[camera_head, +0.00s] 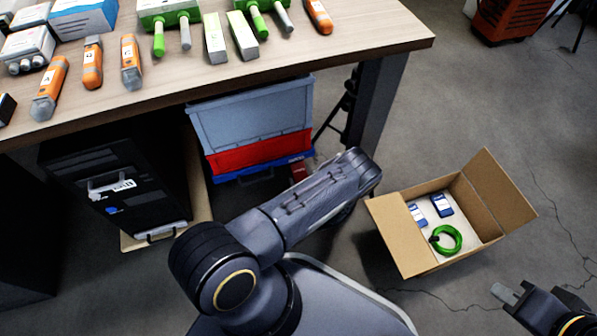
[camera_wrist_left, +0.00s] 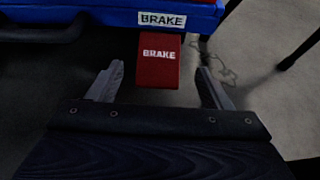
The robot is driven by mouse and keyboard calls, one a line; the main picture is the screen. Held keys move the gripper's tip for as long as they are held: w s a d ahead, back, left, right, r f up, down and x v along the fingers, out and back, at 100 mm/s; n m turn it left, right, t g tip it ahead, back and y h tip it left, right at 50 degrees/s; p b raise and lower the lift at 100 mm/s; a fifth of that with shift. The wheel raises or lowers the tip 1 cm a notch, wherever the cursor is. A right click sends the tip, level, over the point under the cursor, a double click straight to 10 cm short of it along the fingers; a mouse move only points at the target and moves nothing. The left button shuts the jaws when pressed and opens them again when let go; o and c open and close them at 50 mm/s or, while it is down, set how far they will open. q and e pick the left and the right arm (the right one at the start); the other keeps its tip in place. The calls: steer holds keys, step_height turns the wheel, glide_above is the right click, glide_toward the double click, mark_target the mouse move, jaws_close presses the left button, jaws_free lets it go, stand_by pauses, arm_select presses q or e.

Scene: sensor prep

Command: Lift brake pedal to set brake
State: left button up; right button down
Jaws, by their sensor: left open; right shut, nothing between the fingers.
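The red brake pedal (camera_wrist_left: 158,72), with white BRAKE lettering, shows in the left wrist view below a blue edge (camera_wrist_left: 75,17) with a BRAKE label (camera_wrist_left: 162,20). A small red part of it shows in the head view (camera_head: 299,170) at the foot of the stacked crates. My left gripper (camera_wrist_left: 159,75) is open. Its two fingers stand on either side of the pedal in the picture; I see no contact. In the head view my left arm hides its fingers. My right gripper (camera_head: 505,293) is shut and empty at the lower right, far from the pedal.
A blue-grey crate (camera_head: 250,108) sits over a red one (camera_head: 262,151) under the wooden table (camera_head: 340,35). A black computer case (camera_head: 120,180) stands to their left. An open cardboard box (camera_head: 425,262) is on the floor to the right. Clear floor lies around the box.

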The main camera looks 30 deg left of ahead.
mark_target(300, 172)
arm_select(q)
steer(key=b+x, duration=0.1)
steer(key=x, duration=0.3)
steer(key=shift+a+f+b, duration=0.2)
steer(key=shift+b, duration=0.2)
steer(key=shift+w+a+f, duration=0.15)
steer(key=shift+w+a, duration=0.35)
